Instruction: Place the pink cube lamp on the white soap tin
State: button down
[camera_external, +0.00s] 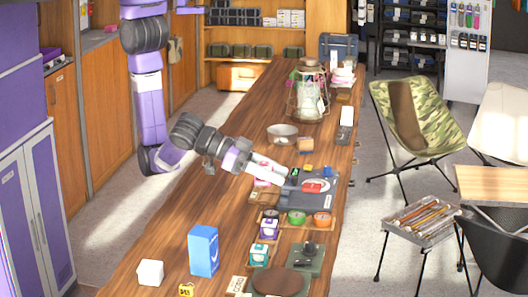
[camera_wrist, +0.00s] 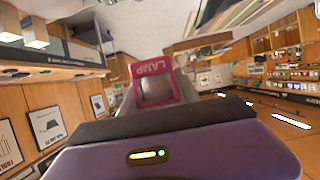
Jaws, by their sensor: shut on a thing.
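The pink cube lamp (camera_wrist: 154,84), with "LAMP" on its upper edge and a dark panel, sits between my gripper's fingers in the wrist view. My gripper (camera_external: 286,177) is shut on it, reaching from the left over the middle of the wooden counter, beside a dark grey tray (camera_external: 316,203). In the external view the lamp is too small to make out clearly at the fingertips. I cannot identify the white soap tin for sure. A plain white block (camera_external: 150,272) stands at the counter's near left end, well away from my gripper.
A red and white item (camera_external: 313,186) lies on the grey tray. Green (camera_external: 297,217) and orange (camera_external: 322,218) round tins and small boxes stand nearer the camera. A blue box (camera_external: 204,250) stands near left. A metal bowl (camera_external: 283,133) and a large jar (camera_external: 309,98) stand farther back.

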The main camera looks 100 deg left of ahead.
jog(key=s+d+r+m+h, duration=0.2)
jog(key=s+d+m+h, duration=0.3)
jog(key=s+d, duration=0.85)
jog(key=m+g+h+b, duration=0.1)
jog(key=m+g+h, duration=0.3)
send_over(155, 270)
notch_tip(155, 270, down, 13)
jog(key=shift+d+r, duration=0.1)
jog(key=shift+r, duration=0.1)
jog(key=shift+h, duration=0.3)
jog(key=shift+f, duration=2.55)
jog(key=shift+f, duration=0.1)
jog(key=shift+f+b, duration=0.1)
jog(key=shift+b, duration=0.2)
jog(key=c, duration=0.9)
grip_release()
